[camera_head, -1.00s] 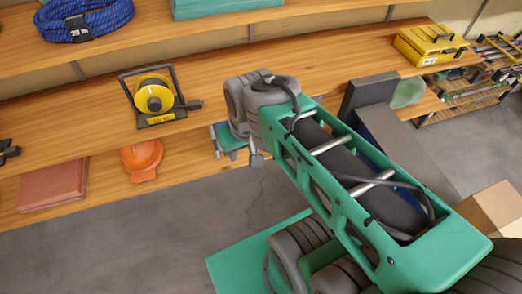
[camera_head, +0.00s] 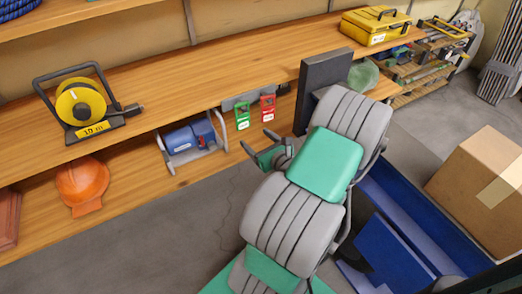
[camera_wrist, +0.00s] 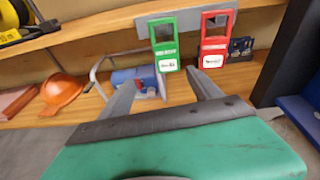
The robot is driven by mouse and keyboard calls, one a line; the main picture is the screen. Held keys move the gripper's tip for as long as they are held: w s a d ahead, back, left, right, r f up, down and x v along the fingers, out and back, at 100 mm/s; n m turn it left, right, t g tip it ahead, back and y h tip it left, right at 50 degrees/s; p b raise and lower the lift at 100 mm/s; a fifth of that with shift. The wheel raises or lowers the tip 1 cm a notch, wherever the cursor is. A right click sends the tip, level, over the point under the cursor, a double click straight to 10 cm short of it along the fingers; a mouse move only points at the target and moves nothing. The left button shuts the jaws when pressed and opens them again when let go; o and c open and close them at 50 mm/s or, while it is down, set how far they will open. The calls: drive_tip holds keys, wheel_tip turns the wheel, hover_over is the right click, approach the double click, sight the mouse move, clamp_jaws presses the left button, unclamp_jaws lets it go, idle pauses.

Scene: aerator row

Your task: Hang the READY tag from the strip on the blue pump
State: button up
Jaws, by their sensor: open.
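A green tag (camera_head: 242,115) and a red tag (camera_head: 267,107) hang side by side from a grey strip (camera_head: 238,101) on the shelf's front edge. Their lettering is too small to read. In the wrist view the green tag (camera_wrist: 165,45) is ahead, above the gap between my fingers, and the red tag (camera_wrist: 212,40) is to its right. The blue pump (camera_head: 190,139) sits in a grey tube frame left of the tags, on the lower shelf. My gripper (camera_head: 260,142) is open and empty, just below and in front of the tags. It also shows in the wrist view (camera_wrist: 160,77).
A yellow cable reel (camera_head: 82,104) stands on the shelf at left. An orange helmet (camera_head: 82,186) lies below it. A dark upright panel (camera_head: 322,86) stands right of the tags. A yellow toolbox (camera_head: 375,27) and a cardboard box (camera_head: 480,175) are farther right.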

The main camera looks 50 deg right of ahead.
sight(244, 119)
drive_tip(key=shift+m+h, duration=0.3)
drive_tip(key=shift+m, duration=0.2)
drive_tip(key=x, duration=0.8)
drive_tip(key=d+b+x, duration=0.1)
drive_tip(key=x, duration=0.3)
drive_tip(key=shift+w+d, duration=0.1)
drive_tip(key=shift+d, duration=0.05)
drive_tip(key=shift+c, duration=0.3)
drive_tip(key=c, duration=1.1)
drive_tip(key=shift+c, duration=0.2)
drive_tip(key=shift+r+p, duration=0.8)
drive_tip(key=shift+r, duration=0.05)
